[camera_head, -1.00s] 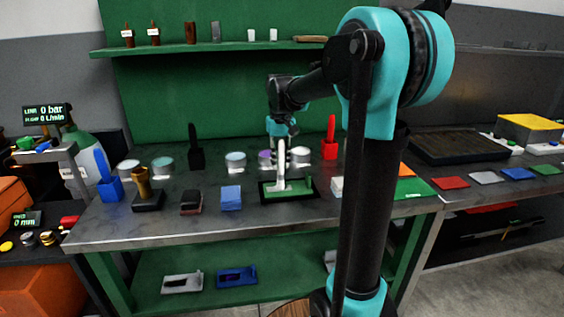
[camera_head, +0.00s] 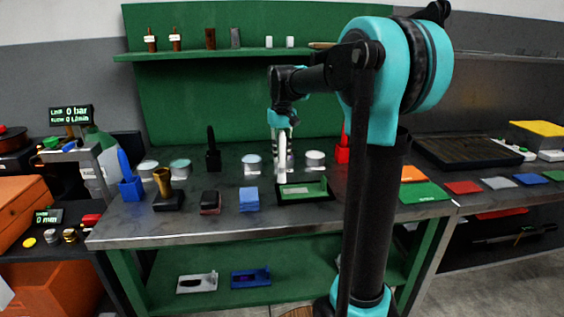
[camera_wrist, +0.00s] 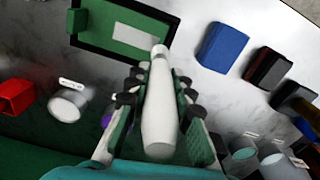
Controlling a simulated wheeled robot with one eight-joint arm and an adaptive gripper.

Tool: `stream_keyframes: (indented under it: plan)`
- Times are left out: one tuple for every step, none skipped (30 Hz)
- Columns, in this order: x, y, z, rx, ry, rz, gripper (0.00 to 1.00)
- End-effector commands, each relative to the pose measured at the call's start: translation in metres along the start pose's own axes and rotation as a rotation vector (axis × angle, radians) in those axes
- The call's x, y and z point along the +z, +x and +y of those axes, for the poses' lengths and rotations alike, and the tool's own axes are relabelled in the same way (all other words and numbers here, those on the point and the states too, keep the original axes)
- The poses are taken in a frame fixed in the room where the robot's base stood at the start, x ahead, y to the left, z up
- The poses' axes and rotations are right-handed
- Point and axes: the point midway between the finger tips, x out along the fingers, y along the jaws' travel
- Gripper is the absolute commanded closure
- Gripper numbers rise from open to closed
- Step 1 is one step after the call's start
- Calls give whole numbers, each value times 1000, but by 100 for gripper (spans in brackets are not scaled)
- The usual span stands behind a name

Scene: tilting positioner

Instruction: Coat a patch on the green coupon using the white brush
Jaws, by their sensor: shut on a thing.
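The green coupon (camera_head: 318,187) lies in a black-edged holder on the bench, with a green block at one end. A pale grey rectangle shows on it in the wrist view (camera_wrist: 140,41). My gripper (camera_head: 283,128) is above the bench and shut on the white brush (camera_head: 282,165), which points down at the coupon's left part. In the wrist view the brush (camera_wrist: 160,120) sits between the fingers, its tip beside the pale rectangle's end. I cannot tell whether the tip touches the coupon. The fingers hide part of the handle.
A blue block (camera_head: 249,199) and a dark red-brown block (camera_head: 210,202) stand left of the holder. Several pots, one of them a white-lidded pot (camera_head: 252,164), stand behind. A red brush (camera_head: 343,150) is partly hidden by my arm. A green sheet (camera_head: 424,192) lies at right.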

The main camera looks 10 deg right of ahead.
Motion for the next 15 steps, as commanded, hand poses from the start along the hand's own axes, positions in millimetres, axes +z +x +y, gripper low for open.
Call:
stream_keyframes:
  plan:
    - [-1, -5, 0, 0, 0, 0, 100]
    - [-2, -8, 0, 0, 0, 0, 100]
    - [-3, -11, 1, 0, 0, 0, 100]
    - [-3, -14, 1, 0, 0, 0, 100]
    - [-4, -17, 1, 0, 1, 0, 100]
    - [-4, -20, 1, 0, 1, 0, 100]
    - [-5, -23, 1, 0, 1, 0, 100]
    - [-6, -26, 1, 0, 1, 0, 100]
    - [-6, -29, 1, 0, 1, 0, 100]
    - [-6, -32, 2, 0, 1, 0, 100]
    - [-7, -34, 2, 0, 1, 0, 100]
    - [-7, -36, 2, 0, 1, 0, 100]
    - [-7, -37, 2, 0, 1, 0, 100]
    - [-8, -38, 2, 0, 1, 0, 100]
    - [-8, -39, 2, 0, 1, 0, 100]
